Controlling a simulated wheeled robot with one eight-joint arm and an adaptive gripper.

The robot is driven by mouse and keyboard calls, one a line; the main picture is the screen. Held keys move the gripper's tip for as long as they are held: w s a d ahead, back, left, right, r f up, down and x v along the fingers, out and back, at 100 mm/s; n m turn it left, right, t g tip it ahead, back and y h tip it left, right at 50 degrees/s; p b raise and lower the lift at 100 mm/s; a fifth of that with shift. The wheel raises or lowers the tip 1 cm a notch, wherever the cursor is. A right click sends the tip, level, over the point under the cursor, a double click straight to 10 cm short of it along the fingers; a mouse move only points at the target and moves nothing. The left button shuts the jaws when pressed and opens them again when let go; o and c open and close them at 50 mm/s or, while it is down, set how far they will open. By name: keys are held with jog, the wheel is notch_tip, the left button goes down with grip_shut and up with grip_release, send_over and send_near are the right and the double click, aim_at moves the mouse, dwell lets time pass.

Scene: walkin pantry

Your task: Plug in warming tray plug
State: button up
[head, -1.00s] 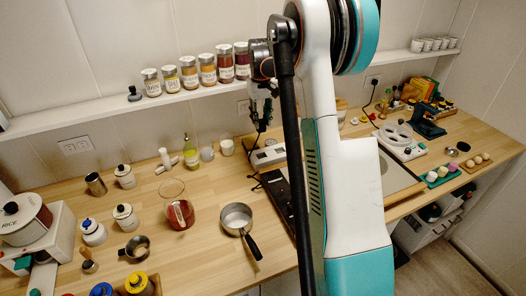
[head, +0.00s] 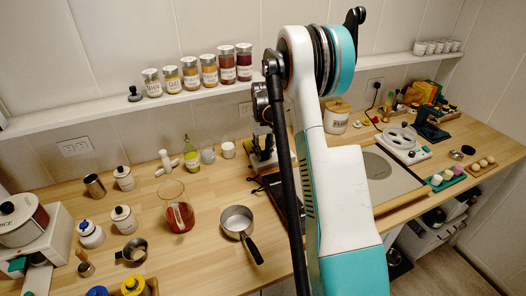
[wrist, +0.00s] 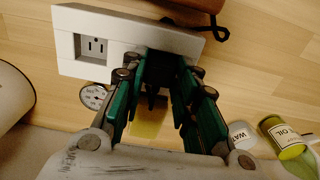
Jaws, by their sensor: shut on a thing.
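In the wrist view, a white outlet box (wrist: 72,68) with a visible socket (wrist: 95,47) stands by the wood surface. My gripper (wrist: 160,66) is shut on a dark plug (wrist: 157,90), mostly hidden between the green-sided fingers. The fingertips are over the box, right of the visible socket. Whether the plug's prongs are in a socket is hidden. In the head view my gripper (head: 262,152) is low over the counter by the back wall, partly hidden by my arm. A dark flat appliance (head: 272,184) lies in front, mostly hidden; I cannot tell if it is the warming tray.
An oil bottle (wrist: 288,138) and a white-lidded container (wrist: 242,134) are right of the gripper in the wrist view. A small dial (wrist: 95,97) is at left. In the head view a saucepan (head: 237,219) and glass jug (head: 179,214) stand left; spice jars line the shelf (head: 110,119).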

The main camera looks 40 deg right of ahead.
aim_at(263, 152)
jog(key=o, duration=1.1)
jog(key=shift+f, duration=0.1)
jog(key=shift+c, duration=0.2)
notch_tip(263, 152, up, 12)
jog(key=p, duration=0.2)
jog(key=shift+r, duration=0.2)
